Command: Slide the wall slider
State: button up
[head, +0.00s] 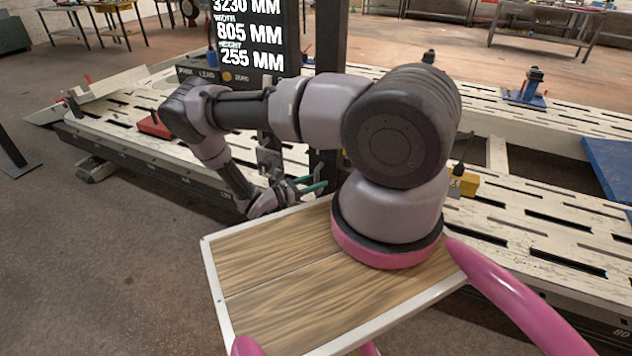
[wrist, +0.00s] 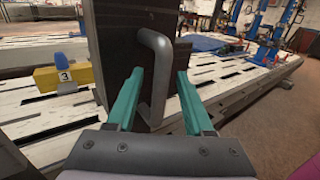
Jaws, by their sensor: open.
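A grey bar handle (wrist: 160,88) stands upright on a dark panel (wrist: 118,40) in the wrist view; I take this to be the wall slider. My gripper (wrist: 160,74) has its two teal fingers open, one on each side of the handle in the picture. Gaps show between the handle and both fingers, and I cannot tell how deep the handle sits between them. In the head view my gripper (head: 312,187) is low beside the dark post (head: 325,165), and my arm hides part of that area.
A slotted pale frame bench (head: 540,225) spreads behind and to the right. A screen (head: 249,35) with measurements stands above it. Grey floor (head: 110,260) is clear at left.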

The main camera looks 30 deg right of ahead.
grip_shut()
dwell(1.4)
